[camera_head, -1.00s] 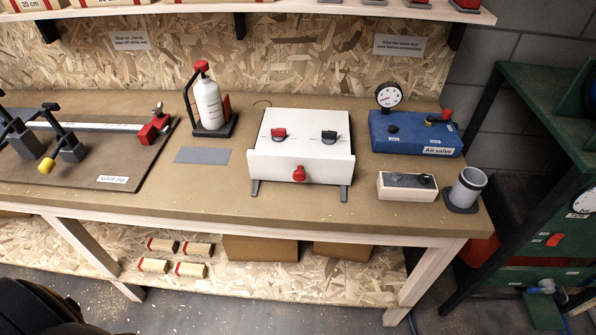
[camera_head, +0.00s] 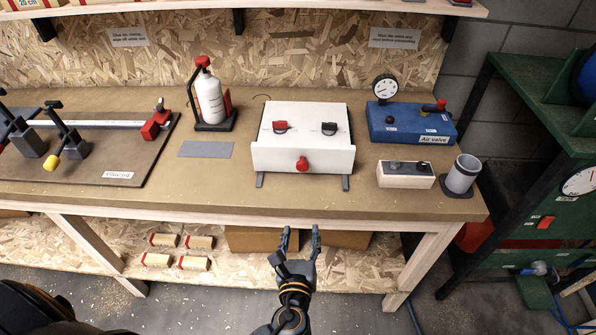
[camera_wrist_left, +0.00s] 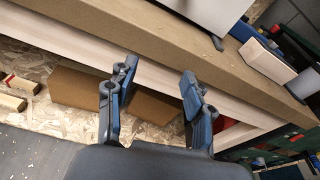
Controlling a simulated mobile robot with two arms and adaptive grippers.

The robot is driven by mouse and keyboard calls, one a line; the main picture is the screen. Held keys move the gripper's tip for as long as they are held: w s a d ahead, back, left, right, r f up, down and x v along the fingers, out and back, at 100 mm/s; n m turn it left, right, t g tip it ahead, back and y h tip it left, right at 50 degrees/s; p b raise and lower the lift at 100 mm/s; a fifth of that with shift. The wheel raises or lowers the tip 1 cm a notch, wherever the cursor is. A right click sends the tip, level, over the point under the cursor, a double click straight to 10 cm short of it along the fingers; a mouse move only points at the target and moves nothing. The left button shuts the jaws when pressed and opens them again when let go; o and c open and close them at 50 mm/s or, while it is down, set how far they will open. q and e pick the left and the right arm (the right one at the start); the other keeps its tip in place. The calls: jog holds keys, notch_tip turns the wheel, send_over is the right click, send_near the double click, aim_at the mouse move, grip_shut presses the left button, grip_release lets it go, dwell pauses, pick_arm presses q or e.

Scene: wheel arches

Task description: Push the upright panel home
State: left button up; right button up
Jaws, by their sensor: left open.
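A white box (camera_head: 305,118) stands on the bench, with a red and a black knob on its sloping top. Its upright white front panel (camera_head: 270,160) has a red knob (camera_head: 302,164) at the middle. Two dark feet show below the panel; I cannot tell whether a gap lies behind it. The lower part of the box's white front shows at the top of the left wrist view (camera_wrist_left: 205,12). My left gripper (camera_head: 301,232) is open and empty, in front of the bench edge and below the panel, apart from it. Its two fingers (camera_wrist_left: 160,85) show spread in the wrist view. My right gripper is not in view.
A glue bottle (camera_head: 210,98) stands left of the box, with a grey sheet (camera_head: 206,149) in front of it. A blue air valve unit (camera_head: 410,122), a small block (camera_head: 405,174) and a grey cup (camera_head: 462,174) stand right. The bench front edge (camera_head: 240,214) lies between gripper and box.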

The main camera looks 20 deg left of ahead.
pick_arm(q)
jog(key=m+t+y, duration=0.1)
jog(key=t, duration=0.1)
send_near(302, 169)
jog(key=p+x, duration=0.2)
jog(key=x, duration=0.7)
jog(key=shift+w+r+p, duration=0.1)
jog(key=shift+p, duration=0.2)
grip_shut()
